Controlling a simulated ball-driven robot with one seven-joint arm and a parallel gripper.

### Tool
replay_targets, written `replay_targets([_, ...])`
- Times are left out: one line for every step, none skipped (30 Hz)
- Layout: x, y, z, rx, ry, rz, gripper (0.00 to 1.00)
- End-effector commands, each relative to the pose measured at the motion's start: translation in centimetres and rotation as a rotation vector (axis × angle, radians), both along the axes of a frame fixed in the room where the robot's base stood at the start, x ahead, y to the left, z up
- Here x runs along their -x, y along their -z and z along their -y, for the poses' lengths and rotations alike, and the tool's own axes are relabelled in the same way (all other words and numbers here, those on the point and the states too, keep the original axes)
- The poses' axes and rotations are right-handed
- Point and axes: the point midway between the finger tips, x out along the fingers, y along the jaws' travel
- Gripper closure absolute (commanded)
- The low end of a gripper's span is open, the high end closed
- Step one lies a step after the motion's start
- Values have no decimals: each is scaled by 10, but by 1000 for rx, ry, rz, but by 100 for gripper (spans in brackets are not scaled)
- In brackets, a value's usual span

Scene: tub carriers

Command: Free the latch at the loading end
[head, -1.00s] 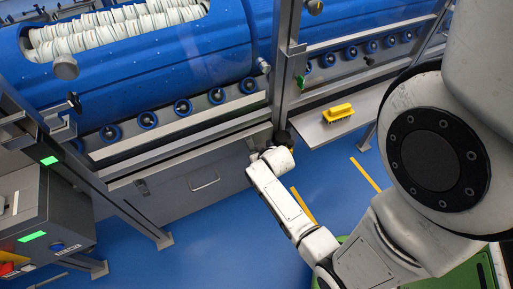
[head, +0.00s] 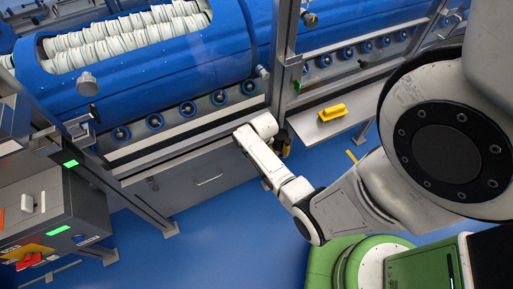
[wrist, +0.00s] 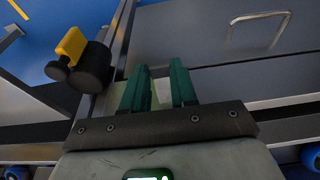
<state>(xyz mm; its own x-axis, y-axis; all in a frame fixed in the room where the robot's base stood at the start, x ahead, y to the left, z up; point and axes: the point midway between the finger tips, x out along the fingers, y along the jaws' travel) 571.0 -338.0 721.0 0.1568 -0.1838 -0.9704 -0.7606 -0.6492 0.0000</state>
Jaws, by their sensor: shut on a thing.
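My gripper shows in the wrist view (wrist: 158,92), its two dark green fingers close together with a small pale piece (wrist: 163,93) between them. I cannot tell what this piece belongs to. In the head view the fingers are hidden behind my own wrist, beside the metal post at the grey cabinet's right end. A black and yellow fitting (head: 283,142) sits just right of my wrist; in the wrist view it is left of the fingers (wrist: 82,60), apart from them. A small green piece (head: 297,86) is on the post. I cannot tell which part is the latch.
The grey cabinet (head: 205,165) has a bar handle (wrist: 258,30) near the fingers. The blue tub (head: 170,65) lies above a row of rollers. A yellow brush (head: 332,112) rests on a shelf. A control box (head: 60,205) stands at left. Blue floor is open below the cabinet.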

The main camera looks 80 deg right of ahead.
Motion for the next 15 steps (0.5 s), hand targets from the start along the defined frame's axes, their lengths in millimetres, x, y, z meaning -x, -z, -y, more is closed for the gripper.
replay_targets([-1, 0, 0, -1, -1, 0, 100])
replay_targets([-1, 0, 0, -1, -1, 0, 100])
replay_targets([-1, 0, 0, -1, 0, 0, 100])
replay_targets([-1, 0, 0, -1, -1, 0, 100])
replay_targets([-1, 0, 0, -1, -1, 0, 100])
replay_targets([-1, 0, 0, -1, -1, 0, 100])
replay_targets([-1, 0, 0, -1, -1, 0, 100])
replay_targets([-1, 0, 0, -1, -1, 0, 100])
replay_targets([-1, 0, 0, 0, -1, 1, 100])
replay_targets([-1, 0, 0, 0, -1, 1, 71])
replay_targets([-1, 0, 0, 0, -1, 1, 68])
replay_targets([-1, 0, 0, 0, -1, 1, 64])
replay_targets([-1, 0, 0, 0, -1, 1, 61])
replay_targets([-1, 0, 0, -1, 0, 1, 58])
replay_targets([-1, 0, 0, -1, 0, 1, 54])
